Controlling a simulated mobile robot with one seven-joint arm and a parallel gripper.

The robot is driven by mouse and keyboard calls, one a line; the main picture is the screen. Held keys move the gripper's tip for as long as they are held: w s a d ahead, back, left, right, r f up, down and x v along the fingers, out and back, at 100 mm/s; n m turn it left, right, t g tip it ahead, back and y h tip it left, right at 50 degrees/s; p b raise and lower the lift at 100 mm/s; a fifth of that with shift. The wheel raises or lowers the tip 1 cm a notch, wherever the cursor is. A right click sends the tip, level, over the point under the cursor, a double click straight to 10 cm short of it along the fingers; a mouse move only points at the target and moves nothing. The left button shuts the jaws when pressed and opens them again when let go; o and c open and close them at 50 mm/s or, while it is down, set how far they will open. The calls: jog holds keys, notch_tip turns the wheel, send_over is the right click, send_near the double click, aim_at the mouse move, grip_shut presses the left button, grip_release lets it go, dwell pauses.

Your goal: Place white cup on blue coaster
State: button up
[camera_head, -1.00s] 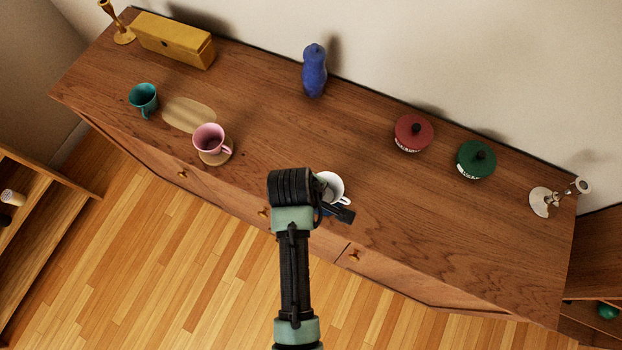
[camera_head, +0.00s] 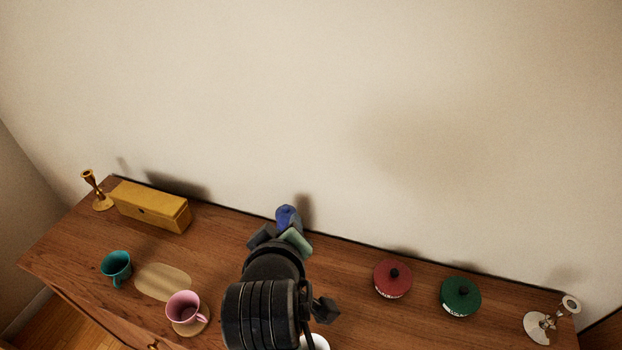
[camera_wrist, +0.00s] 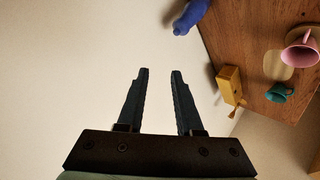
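The white cup (camera_head: 318,343) shows only as a rim at the bottom edge of the head view, partly hidden by my arm and cut off by the frame. My gripper (camera_wrist: 160,74) is open and empty in the wrist view, its fingers apart against the bare wall. In the head view my arm reaches toward the wall, and its end overlaps the blue vase (camera_head: 287,216). The fingers cannot be made out there. No blue coaster shows in either view.
A pink cup (camera_head: 184,308) stands on a tan coaster (camera_head: 200,322), beside an oval mat (camera_head: 160,282) and teal cup (camera_head: 116,264). A yellow box (camera_head: 150,206) and candlestick (camera_head: 100,200) stand back left. Red (camera_head: 393,282) and green (camera_head: 460,298) lidded pots stand right.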

notch_tip(320, 180, up, 19)
jog(key=w+d+m+t, duration=0.1)
jog(key=w+m+t, duration=0.15)
jog(key=t, duration=0.35)
jog(key=s+d+r+m+t, duration=0.1)
jog(key=s+r+m+t, duration=0.1)
jog(key=r, duration=0.6)
jog(key=s+d+r+m+t, duration=0.1)
jog(key=s+r+t, duration=0.3)
jog(key=s+r, duration=0.2)
jog(key=s+d+r+m+t+b, duration=0.1)
jog(key=s+r+t, duration=0.3)
jog(key=r, duration=0.7)
jog(key=shift+s+m, duration=0.55)
jog(key=shift+m, duration=0.3)
jog(key=shift+d+r, duration=0.1)
